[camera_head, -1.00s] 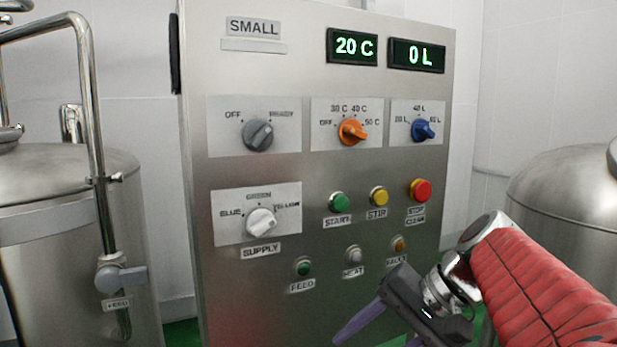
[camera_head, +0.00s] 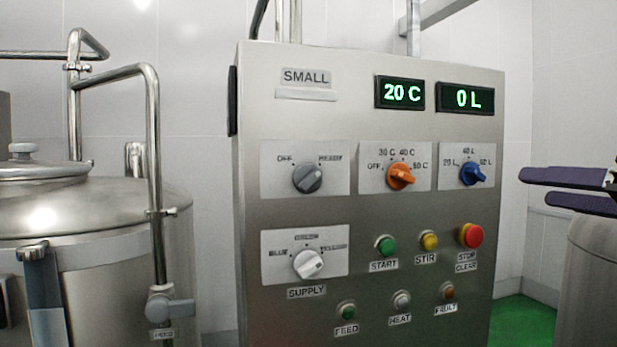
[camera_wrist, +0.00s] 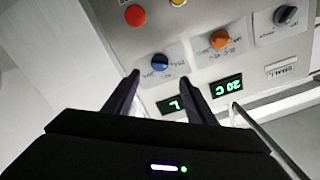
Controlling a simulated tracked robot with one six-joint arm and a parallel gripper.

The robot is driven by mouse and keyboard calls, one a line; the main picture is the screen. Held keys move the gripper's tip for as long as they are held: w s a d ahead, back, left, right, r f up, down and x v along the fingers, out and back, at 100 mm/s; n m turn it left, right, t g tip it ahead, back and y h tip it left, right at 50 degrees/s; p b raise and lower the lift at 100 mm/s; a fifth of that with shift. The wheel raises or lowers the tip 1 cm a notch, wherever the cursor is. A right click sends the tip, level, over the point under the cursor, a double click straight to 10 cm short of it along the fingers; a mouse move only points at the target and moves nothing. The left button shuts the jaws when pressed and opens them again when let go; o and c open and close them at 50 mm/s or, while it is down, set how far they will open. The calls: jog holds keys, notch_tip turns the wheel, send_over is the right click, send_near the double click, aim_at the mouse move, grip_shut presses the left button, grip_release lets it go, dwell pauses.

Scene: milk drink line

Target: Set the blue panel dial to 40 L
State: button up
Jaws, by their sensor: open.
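The blue dial (camera_head: 472,175) sits on a white plate on the steel panel, with 20 L at its left, 40 L above and 60 L at its right. I cannot tell exactly where its pointer rests. The green litre display (camera_head: 468,98) above reads 0 L. My gripper (camera_head: 536,188) shows at the right edge of the head view, its dark fingers pointing left, apart from the panel. In the wrist view, which is upside down, the blue dial (camera_wrist: 160,63) lies ahead between the open, empty fingertips (camera_wrist: 160,79).
The orange dial (camera_head: 400,176) is just left of the blue one. Below are the red stop button (camera_head: 470,235), yellow stir button (camera_head: 428,240) and green start button (camera_head: 385,245). A steel tank (camera_head: 90,230) with pipes stands left, another (camera_head: 590,285) at right.

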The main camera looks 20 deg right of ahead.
aim_at(476, 178)
jog(key=shift+s+r, duration=0.1)
jog(key=shift+r, duration=0.05)
jog(key=shift+w+a, duration=0.15)
jog(key=shift+w, duration=6.75)
jog(key=shift+c, duration=0.2)
jog(key=c, duration=1)
